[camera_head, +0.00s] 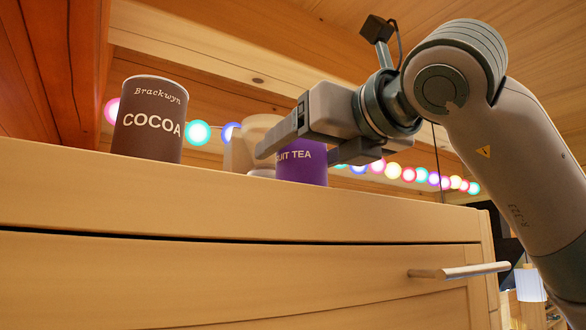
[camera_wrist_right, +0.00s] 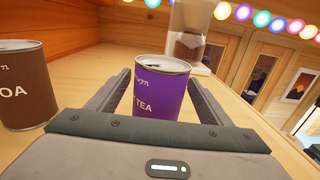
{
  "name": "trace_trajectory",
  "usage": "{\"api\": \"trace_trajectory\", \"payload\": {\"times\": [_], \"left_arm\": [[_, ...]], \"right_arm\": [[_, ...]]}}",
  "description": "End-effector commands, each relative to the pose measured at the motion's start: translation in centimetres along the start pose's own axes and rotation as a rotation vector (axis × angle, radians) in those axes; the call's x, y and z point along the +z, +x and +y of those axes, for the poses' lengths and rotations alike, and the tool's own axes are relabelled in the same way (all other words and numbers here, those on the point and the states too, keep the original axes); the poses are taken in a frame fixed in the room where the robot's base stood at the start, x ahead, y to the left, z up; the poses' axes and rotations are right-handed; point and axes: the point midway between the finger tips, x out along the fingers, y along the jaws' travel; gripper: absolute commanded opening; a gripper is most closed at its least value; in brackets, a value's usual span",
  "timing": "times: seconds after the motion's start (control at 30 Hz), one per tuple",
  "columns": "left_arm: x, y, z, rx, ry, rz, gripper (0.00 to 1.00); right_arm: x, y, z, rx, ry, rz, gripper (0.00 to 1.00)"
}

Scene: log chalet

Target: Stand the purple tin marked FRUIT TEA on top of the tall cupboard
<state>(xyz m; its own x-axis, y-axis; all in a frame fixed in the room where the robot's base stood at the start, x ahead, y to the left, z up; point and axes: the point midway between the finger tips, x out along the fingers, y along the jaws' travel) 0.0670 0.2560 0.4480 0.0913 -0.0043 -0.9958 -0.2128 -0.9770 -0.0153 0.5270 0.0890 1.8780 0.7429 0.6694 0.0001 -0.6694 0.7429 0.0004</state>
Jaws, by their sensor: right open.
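The purple FRUIT TEA tin (camera_head: 302,172) stands upright on top of the tall cupboard (camera_head: 230,212), near its front edge. My right gripper (camera_head: 298,154) is open, with one finger on each side of the tin. In the right wrist view the tin (camera_wrist_right: 160,88) stands between the two open fingers, with a visible gap at least on the right side. The gripper hides part of the tin's upper side in the head view. My left gripper is not in view.
A brown COCOA tin (camera_head: 150,120) stands to the left on the same top. A pale container with brown contents (camera_wrist_right: 190,38) stands behind the purple tin. Coloured lights (camera_head: 408,174) hang behind. A metal handle (camera_head: 460,270) sticks out from the cupboard front.

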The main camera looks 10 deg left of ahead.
Motion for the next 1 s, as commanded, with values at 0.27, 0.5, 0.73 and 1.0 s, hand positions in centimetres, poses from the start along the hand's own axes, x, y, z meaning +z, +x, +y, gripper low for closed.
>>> {"api": "trace_trajectory", "payload": {"times": [0.27,0.5,0.73,1.0], "left_arm": [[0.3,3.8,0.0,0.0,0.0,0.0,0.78],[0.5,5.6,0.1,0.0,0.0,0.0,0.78],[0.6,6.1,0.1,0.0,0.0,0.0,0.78],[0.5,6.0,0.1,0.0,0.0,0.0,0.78]], "right_arm": [[-0.5,-4.5,0.0,-0.002,-0.001,-0.003,0.73],[-0.3,-7.7,0.0,-0.002,0.0,-0.002,0.73],[-0.1,-8.9,0.0,-0.001,0.001,-0.001,0.73],[0.0,-9.0,0.0,-0.001,0.001,0.0,0.73]]}}
